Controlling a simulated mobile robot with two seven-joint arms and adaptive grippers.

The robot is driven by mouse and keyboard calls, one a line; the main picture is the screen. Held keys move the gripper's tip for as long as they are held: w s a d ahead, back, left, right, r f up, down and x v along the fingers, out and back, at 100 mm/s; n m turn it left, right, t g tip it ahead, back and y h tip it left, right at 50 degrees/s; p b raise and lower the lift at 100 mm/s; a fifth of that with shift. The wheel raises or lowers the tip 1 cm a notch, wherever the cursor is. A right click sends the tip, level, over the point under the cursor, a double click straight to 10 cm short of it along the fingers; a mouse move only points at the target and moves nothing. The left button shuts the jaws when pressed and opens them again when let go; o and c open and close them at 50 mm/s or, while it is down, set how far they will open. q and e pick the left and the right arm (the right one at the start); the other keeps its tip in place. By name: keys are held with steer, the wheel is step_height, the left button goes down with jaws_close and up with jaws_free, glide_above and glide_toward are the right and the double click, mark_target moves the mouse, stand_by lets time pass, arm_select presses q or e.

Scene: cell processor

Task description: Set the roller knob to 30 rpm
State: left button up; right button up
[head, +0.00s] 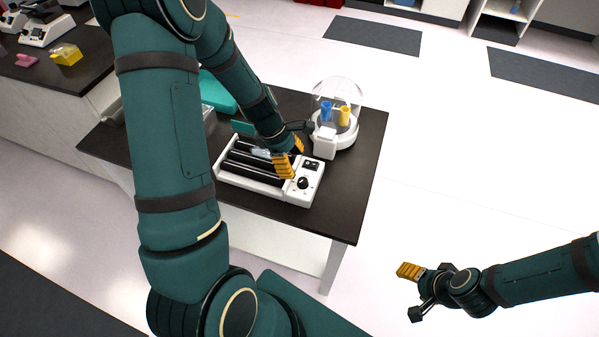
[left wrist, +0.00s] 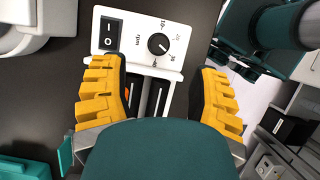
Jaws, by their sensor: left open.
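The white roller mixer (head: 244,188) with black rollers sits on the dark table. Its black roller knob (head: 303,183) is on the panel at its right end. In the left wrist view the knob (left wrist: 158,44) is ringed by small numbers marked rpm; a light mark shows on it, but its exact setting is hard to read. A black rocker switch (left wrist: 110,33) is beside it. My left gripper (head: 290,156) is open above the mixer. In the wrist view its yellow fingers (left wrist: 160,92) are apart, with the knob beyond their tips, not held. My right gripper (head: 408,293) is open and empty, away from the table.
A clear-domed device (head: 338,145) with a blue and a yellow container stands behind the mixer's right end. A teal object (head: 219,92) is behind the arm. The table's front right corner (head: 345,228) is bare. Another bench (head: 50,85) stands at left.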

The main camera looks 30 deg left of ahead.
arm_select(q)
steer(key=shift+v, duration=1.85)
steer(key=shift+s+f, duration=0.1)
